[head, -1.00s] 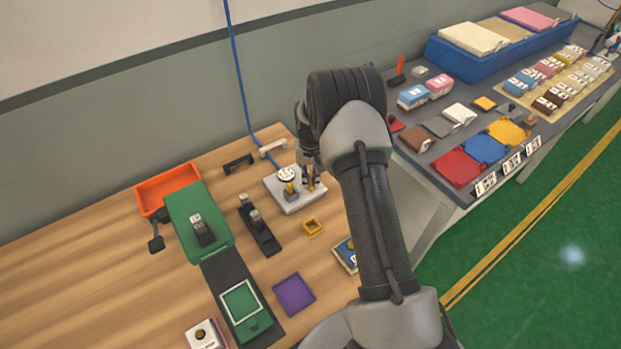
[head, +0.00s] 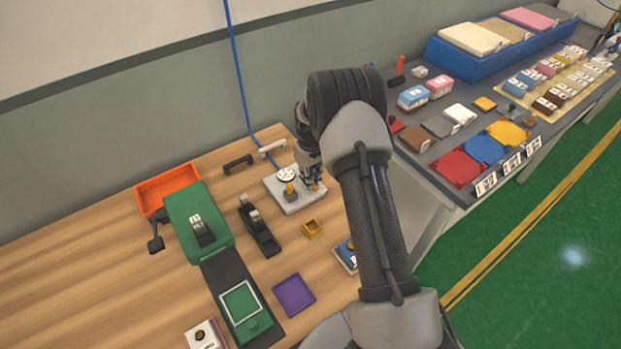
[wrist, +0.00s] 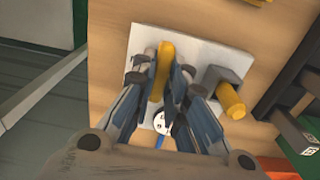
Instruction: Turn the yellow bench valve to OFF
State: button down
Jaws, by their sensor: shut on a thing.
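A pale square plate (head: 298,205) lies on the wooden bench, and it fills the middle of the wrist view (wrist: 193,50). The yellow valve handle (wrist: 162,68) stands on this plate as a narrow upright bar. My gripper (wrist: 164,73) has a finger on each side of the handle and is shut on it. A white round dial (head: 286,174) sits on the plate's far side. No OFF marking is readable.
A yellow-ended grey fitting (wrist: 226,95) stands beside the handle on the same plate. A small yellow square frame (head: 313,228) lies in front of the plate. A black fixture (head: 258,228) is to its left.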

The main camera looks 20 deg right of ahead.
jog(key=c, duration=1.6)
grip_release()
notch_tip(320, 180, up, 12)
